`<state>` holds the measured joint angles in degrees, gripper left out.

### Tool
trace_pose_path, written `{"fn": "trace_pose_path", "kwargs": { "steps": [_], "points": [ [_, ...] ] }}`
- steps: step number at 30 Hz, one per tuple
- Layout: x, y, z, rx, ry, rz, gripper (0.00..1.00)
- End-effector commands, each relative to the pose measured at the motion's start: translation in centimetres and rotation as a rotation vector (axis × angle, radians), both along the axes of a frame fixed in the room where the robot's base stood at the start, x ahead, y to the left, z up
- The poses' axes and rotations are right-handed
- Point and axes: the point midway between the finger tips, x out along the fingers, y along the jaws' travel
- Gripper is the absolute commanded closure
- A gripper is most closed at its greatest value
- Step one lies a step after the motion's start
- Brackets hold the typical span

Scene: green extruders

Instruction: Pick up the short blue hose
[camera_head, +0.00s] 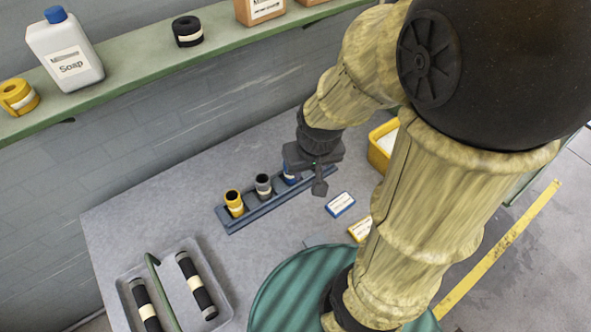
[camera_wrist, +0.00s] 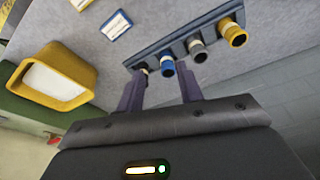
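The short blue hose (camera_wrist: 168,68) stands in a blue rack (camera_wrist: 157,48), between a dark hose (camera_wrist: 142,68) and a grey hose (camera_wrist: 197,49). A yellow hose (camera_wrist: 233,36) stands at the rack's end. In the head view the blue hose (camera_head: 290,177) is partly hidden by my gripper (camera_head: 306,181), which hangs over that end of the rack. In the wrist view my gripper (camera_wrist: 161,85) is open, its two fingers apart and empty. The blue hose appears between and just beyond the fingertips; I cannot tell the remaining distance.
A yellow bin (camera_head: 380,152) stands beyond the rack. Blue-edged (camera_head: 340,204) and yellow-edged (camera_head: 360,229) cards lie right of it. A grey tray (camera_head: 222,285) with dark cylinders sits front left. A shelf (camera_head: 160,70) holds a soap bottle (camera_head: 66,55) and tape rolls.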

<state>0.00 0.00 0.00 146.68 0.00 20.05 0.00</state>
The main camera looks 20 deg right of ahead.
Motion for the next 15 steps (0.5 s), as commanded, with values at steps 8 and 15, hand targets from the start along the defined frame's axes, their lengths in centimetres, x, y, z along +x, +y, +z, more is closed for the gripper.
{"fn": "trace_pose_path", "kwargs": {
  "steps": [8,15],
  "points": [
    [0.6,0.0,0.2,-0.002,0.007,0.01,0.35],
    [5.4,0.0,0.4,-0.02,0.084,0.104,0.35]
  ]
}}
